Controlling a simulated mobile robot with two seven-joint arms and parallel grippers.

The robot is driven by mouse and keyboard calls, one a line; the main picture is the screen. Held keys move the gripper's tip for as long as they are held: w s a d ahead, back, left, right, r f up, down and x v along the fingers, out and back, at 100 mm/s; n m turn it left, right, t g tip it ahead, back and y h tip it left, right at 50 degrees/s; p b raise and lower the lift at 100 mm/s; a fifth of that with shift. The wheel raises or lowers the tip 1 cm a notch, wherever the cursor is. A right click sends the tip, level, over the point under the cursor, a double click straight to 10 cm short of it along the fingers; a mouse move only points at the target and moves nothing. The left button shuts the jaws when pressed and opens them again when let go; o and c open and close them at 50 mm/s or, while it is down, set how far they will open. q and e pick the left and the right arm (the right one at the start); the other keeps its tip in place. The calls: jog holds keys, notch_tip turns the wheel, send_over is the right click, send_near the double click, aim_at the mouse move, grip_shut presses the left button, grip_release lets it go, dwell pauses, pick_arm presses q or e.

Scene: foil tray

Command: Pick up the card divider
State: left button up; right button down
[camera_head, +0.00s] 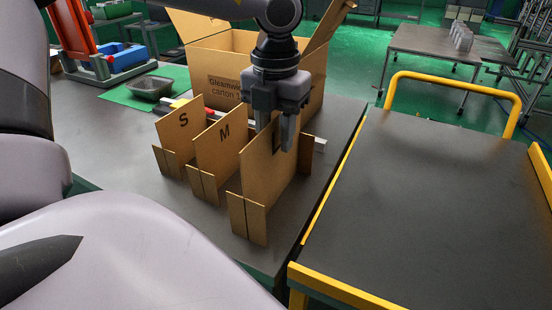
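Three tan cardboard card dividers stand upright on the dark table (115,135), each with a crossing front piece. They are the S divider (178,140), the M divider (217,160) and the largest one (259,185), at the right. My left gripper (275,135) points down at the top of the largest divider, with its fingers apart. One finger overlaps this divider's face and partly hides its letter. I cannot tell whether the fingers touch the card. My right gripper is not in view.
An open carton (225,83) stands just behind the dividers. A grey tray (150,88) lies on a green mat at the back left. A cart with yellow rails (420,200) stands at the right, its top clear. The table's right edge is close to the largest divider.

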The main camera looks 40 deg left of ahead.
pick_arm(q)
jog(key=shift+f, duration=0.7)
grip_shut()
jog(key=shift+r, duration=0.1)
